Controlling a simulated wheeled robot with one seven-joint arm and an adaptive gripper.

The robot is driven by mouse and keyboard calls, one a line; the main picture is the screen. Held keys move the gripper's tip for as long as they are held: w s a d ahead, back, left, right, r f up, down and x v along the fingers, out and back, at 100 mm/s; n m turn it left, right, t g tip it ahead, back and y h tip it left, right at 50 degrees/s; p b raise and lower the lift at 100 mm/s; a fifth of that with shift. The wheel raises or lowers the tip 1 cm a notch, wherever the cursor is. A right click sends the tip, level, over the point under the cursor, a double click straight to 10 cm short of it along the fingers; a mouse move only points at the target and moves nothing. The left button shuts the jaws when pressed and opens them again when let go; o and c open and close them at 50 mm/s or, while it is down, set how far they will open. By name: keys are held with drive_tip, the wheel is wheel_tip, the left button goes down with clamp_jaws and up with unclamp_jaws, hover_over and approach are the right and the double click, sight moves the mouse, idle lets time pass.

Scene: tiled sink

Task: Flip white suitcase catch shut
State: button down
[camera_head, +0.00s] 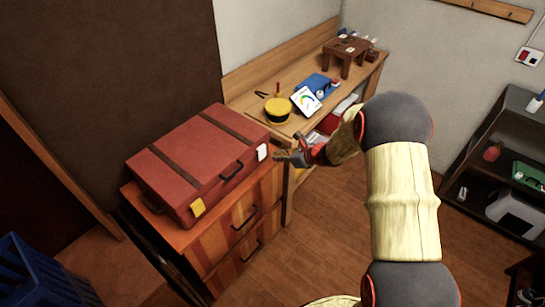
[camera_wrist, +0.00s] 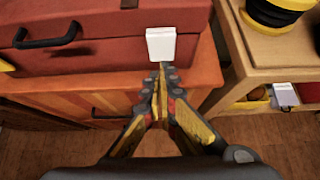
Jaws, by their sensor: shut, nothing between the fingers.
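A red suitcase (camera_head: 195,162) with dark straps lies on a wooden drawer cabinet. Its white catch (camera_head: 262,153) is on the front face near the right end, and it also shows in the wrist view (camera_wrist: 161,44) as a pale flat plate. A yellow catch (camera_head: 198,207) is on the front face near the left end, with a black handle (camera_wrist: 48,37) between them. My gripper (camera_head: 279,156) is shut and empty, just in front of the white catch. In the wrist view, my fingertips (camera_wrist: 160,68) are right at the catch's lower edge; I cannot tell whether they touch it.
The drawer cabinet (camera_head: 238,222) has black pulls below the suitcase. A wooden workbench (camera_head: 245,98) stands behind, with a yellow and black round item (camera_head: 278,109) on it. A blue crate (camera_head: 40,275) is at lower left. The floor in front is clear.

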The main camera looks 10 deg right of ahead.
drive_tip(key=w+r+p+v, duration=0.1)
drive_tip(key=v, duration=0.8)
drive_tip(key=shift+a+r+p, duration=0.2)
drive_tip(key=shift+r+p, duration=0.05)
drive_tip(key=shift+p, duration=0.1)
drive_tip(key=shift+s, duration=0.1)
drive_tip(key=s+a+r+n+g, duration=0.1)
drive_tip(key=s+a+n+g, duration=0.2)
drive_tip(key=s+n, duration=0.55)
drive_tip(key=s+a+r+n+g, duration=0.2)
drive_tip(key=s+a+n+g, duration=0.1)
drive_tip(key=s+n, duration=0.5)
drive_tip(key=s+r+n+t+h+b, duration=0.1)
drive_tip(key=s+r+n+t+h, duration=0.2)
drive_tip(key=s+r+n, duration=0.9)
drive_tip(key=s+r+h, duration=0.3)
drive_tip(key=s+r, duration=0.2)
drive_tip(key=s, duration=0.1)
drive_tip(key=shift+r, duration=0.4)
